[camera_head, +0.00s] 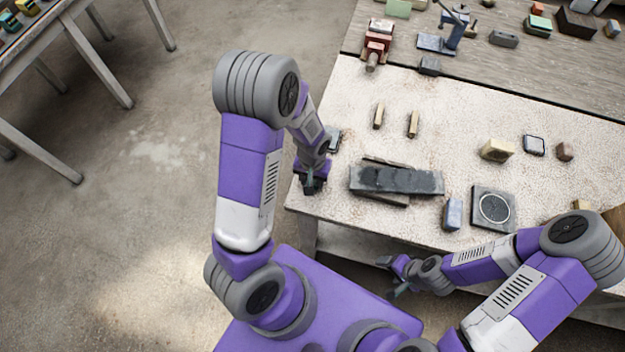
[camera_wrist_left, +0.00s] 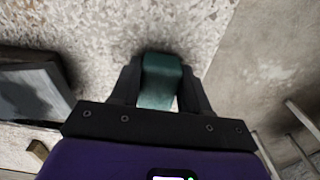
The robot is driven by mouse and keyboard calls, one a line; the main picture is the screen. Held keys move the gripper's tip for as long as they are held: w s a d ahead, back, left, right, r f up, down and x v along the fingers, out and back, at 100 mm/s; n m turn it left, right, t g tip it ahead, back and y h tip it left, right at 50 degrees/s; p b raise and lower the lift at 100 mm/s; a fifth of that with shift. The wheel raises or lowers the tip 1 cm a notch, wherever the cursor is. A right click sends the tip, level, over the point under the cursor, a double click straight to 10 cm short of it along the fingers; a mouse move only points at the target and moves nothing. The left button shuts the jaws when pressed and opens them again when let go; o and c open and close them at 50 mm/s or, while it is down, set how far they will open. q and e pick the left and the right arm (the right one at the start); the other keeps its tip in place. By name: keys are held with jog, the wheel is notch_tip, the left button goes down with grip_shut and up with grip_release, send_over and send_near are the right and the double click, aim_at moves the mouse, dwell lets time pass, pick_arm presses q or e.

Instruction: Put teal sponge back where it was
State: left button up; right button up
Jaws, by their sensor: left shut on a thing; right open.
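The teal sponge (camera_wrist_left: 160,80) is between the two dark fingers of my left gripper (camera_wrist_left: 158,88) in the left wrist view. The gripper is shut on it, above the pale speckled bench top. In the head view my left gripper (camera_head: 312,184) is at the bench's left edge, left of a dark slab; the sponge is hard to make out there. My right gripper (camera_head: 398,277) is open and empty, in front of the bench's near edge.
The dark slab (camera_head: 395,181) lies on wood pieces on the speckled bench (camera_head: 330,215). Two small wooden sticks (camera_head: 378,116) lie behind it. A blue-grey block (camera_head: 452,214) and a square plate with a dial (camera_head: 494,208) are to the right. A red vise (camera_head: 378,42) stands farther back.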

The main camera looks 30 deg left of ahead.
pick_arm(q)
jog(key=shift+w+f, duration=0.15)
jog(key=shift+f, duration=0.3)
jog(key=shift+f, duration=0.15)
jog(key=o, duration=0.9)
